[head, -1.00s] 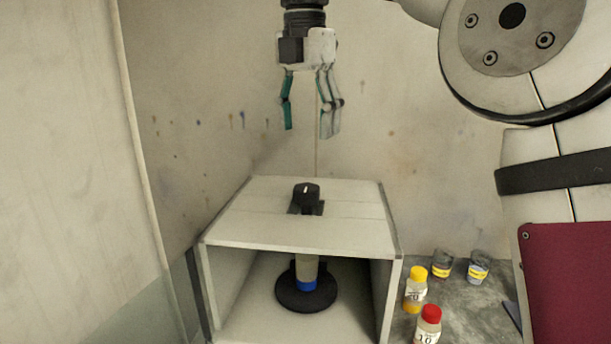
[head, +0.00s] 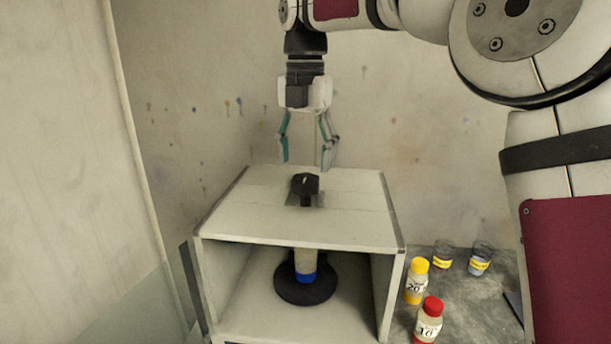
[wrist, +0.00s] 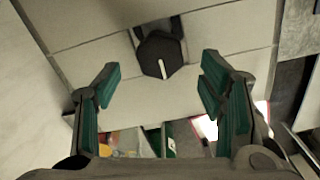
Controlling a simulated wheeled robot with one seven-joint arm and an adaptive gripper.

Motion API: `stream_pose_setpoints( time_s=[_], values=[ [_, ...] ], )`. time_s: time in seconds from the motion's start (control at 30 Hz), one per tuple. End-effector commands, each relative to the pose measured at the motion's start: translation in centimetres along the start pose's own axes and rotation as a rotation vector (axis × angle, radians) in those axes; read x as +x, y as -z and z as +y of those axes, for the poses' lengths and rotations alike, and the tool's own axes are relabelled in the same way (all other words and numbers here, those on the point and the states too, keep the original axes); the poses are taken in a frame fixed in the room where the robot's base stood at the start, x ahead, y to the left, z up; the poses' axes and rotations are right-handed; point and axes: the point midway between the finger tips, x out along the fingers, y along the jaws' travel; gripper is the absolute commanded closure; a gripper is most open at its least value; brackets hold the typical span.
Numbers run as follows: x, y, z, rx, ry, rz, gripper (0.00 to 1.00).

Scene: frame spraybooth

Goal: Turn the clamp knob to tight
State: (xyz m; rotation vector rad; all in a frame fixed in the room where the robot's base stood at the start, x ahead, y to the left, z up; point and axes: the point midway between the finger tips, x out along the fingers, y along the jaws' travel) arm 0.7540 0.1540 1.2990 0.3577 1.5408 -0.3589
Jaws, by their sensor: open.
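The clamp knob (head: 305,182) is black with a white pointer line and sits on top of the pale box (head: 350,215). In the wrist view the knob (wrist: 160,55) lies ahead of the fingertips, between their lines, with its white line running nearly along the picture's vertical. My gripper (head: 306,160) is open and empty above the box, pointing down, just above and behind the knob and apart from it. In the wrist view its teal-padded fingers (wrist: 158,82) are spread wide. Below the knob, inside the box, a bottle with a blue band (head: 306,270) stands on a round black base (head: 306,290).
A yellow-capped bottle (head: 416,282) and a red-capped bottle (head: 429,320) stand right of the box. Two cups with yellow bands, one dark (head: 442,255) and one bluish (head: 480,260), stand behind them. A stained wall rises behind the box; the space around the knob's top is clear.

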Motion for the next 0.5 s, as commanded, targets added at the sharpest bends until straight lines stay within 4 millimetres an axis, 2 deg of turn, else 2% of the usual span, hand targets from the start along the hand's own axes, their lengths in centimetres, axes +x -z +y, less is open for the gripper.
stream_pose_setpoints(
  time_s=[0.2, 0.5],
  values=[
    [3.4, 0.1, -0.1, 0.001, 0.003, 0.002, 0.36],
    [4.9, 0.0, 0.0, 0.002, 0.000, 0.000, 0.36]
  ],
)
